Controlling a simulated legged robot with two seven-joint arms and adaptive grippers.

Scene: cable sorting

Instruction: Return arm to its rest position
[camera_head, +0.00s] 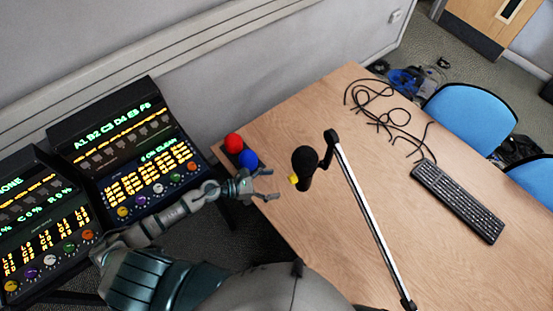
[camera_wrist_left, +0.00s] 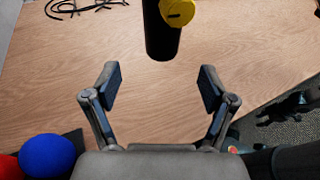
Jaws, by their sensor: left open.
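My left gripper (camera_head: 265,184) is open and empty above the near left corner of the wooden table. In the left wrist view its two fingers (camera_wrist_left: 158,88) stand wide apart with bare table between them. My left arm comes in from the lower left, past the control panels. My right gripper is not in view. Black cables (camera_head: 388,108) lie in loose loops on the table's far side; part of them shows at the top left of the left wrist view (camera_wrist_left: 85,8).
A black microphone (camera_head: 304,165) with a yellow end on a boom arm (camera_head: 360,210) stands right of my left gripper. Red (camera_head: 233,143) and blue (camera_head: 248,158) balls sit beside it. A keyboard (camera_head: 458,200), blue chairs (camera_head: 470,115) and lit panels (camera_head: 130,160) surround it.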

